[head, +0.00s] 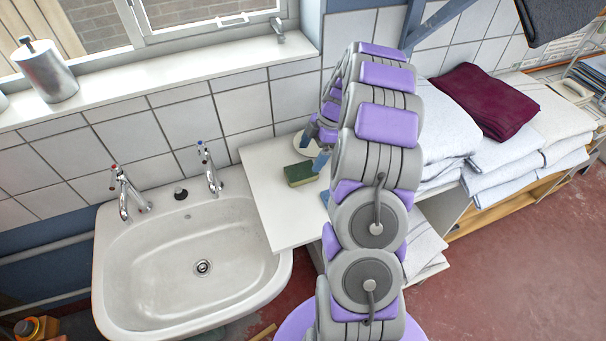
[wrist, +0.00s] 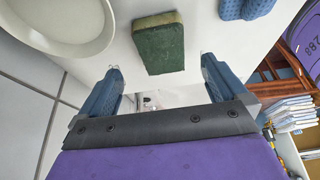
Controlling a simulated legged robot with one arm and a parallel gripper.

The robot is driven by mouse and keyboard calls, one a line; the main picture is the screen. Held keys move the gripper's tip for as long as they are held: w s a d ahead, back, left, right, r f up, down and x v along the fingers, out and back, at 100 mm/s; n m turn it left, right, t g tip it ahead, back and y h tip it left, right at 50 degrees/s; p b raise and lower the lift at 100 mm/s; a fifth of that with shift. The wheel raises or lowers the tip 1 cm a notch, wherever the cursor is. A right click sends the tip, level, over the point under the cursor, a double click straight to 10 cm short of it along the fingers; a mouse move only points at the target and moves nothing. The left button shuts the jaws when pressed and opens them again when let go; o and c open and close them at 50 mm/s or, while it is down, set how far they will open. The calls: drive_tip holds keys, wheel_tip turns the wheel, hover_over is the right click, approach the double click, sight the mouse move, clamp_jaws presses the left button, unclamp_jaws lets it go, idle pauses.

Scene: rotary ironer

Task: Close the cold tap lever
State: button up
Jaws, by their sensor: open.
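The white sink (head: 118,284) carries two chrome taps on its back ledge. The right tap (head: 211,172) has a small bluish mark on top and looks like the cold one. The left tap (head: 124,192) has a reddish mark. Whether either lever is open is too small to tell. My gripper (wrist: 161,66) is open and empty, with its blue fingers spread over the white counter. In the head view my gripper (head: 319,160) is partly hidden by my arm, right of the sink and apart from both taps.
A green sponge (wrist: 158,43) lies on the white counter (head: 270,212) close to my fingers. A round white dish (wrist: 66,22) and a blue object (wrist: 243,9) are near it. The tiled wall and window sill (head: 170,72) stand behind. Folded towels (head: 447,128) are stacked at right.

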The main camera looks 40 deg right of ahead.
sight(302, 170)
drive_tip(key=shift+a+f, duration=0.15)
drive_tip(key=shift+a, duration=0.25)
drive_tip(key=b+x, duration=0.1)
drive_tip(key=x, duration=0.4)
drive_tip(key=shift+a+f, duration=0.1)
drive_tip(key=shift+f, duration=0.2)
drive_tip(key=shift+w+f, duration=0.1)
drive_tip(key=shift+f, duration=0.05)
drive_tip(key=shift+a, duration=0.2)
drive_tip(key=shift+d+f+b, duration=0.2)
drive_tip(key=shift+d+b, duration=0.05)
drive_tip(key=shift+b, duration=0.3)
drive_tip(key=shift+a, duration=0.15)
